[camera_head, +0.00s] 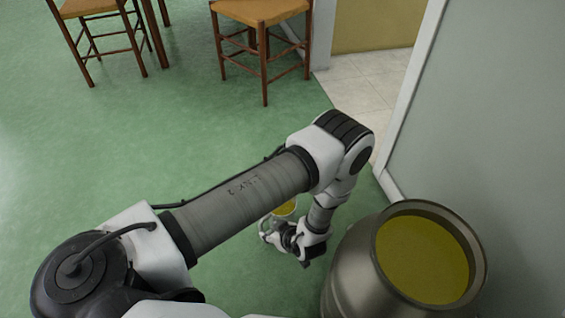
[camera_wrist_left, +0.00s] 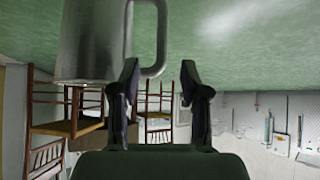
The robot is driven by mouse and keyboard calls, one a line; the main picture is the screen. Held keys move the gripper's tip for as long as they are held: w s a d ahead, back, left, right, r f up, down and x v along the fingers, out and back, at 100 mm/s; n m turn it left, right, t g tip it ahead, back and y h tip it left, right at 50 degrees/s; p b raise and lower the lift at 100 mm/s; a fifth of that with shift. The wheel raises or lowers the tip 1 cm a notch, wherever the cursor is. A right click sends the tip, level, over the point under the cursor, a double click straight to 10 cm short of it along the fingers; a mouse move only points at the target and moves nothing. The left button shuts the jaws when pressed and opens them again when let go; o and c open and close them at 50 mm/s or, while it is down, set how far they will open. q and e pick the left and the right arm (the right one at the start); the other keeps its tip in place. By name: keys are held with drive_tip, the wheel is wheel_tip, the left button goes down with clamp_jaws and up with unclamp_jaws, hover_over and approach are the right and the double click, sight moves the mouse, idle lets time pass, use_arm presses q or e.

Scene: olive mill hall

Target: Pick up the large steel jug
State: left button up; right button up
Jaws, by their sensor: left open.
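The steel jug (camera_wrist_left: 88,42) stands on the green floor; the left wrist view shows it upside down at the upper left, with its squared loop handle (camera_wrist_left: 160,38) towards the picture's middle. In the head view only a small part of the jug (camera_head: 286,208), with yellow inside, shows beyond my left arm; the rest is hidden. My left gripper (camera_head: 272,239) is low beside it. In the wrist view the left gripper (camera_wrist_left: 160,72) is open, and the outer bar of the handle appears between its fingertips. I cannot tell whether they touch. My right gripper is out of view.
A big steel vessel (camera_head: 348,277) holding yellow-green liquid stands close to the right of my left gripper. A pale wall panel (camera_head: 490,110) rises behind it. Wooden chairs (camera_head: 262,14) stand at the back. The green floor at left (camera_head: 110,150) is clear.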

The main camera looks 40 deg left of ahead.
use_arm(q)
drive_tip(key=s+b+x, duration=0.1)
drive_tip(key=b+x, duration=0.4)
drive_tip(key=x, duration=0.2)
drive_tip(key=shift+w+f, duration=0.35)
drive_tip(key=shift+f, duration=0.2)
clamp_jaws()
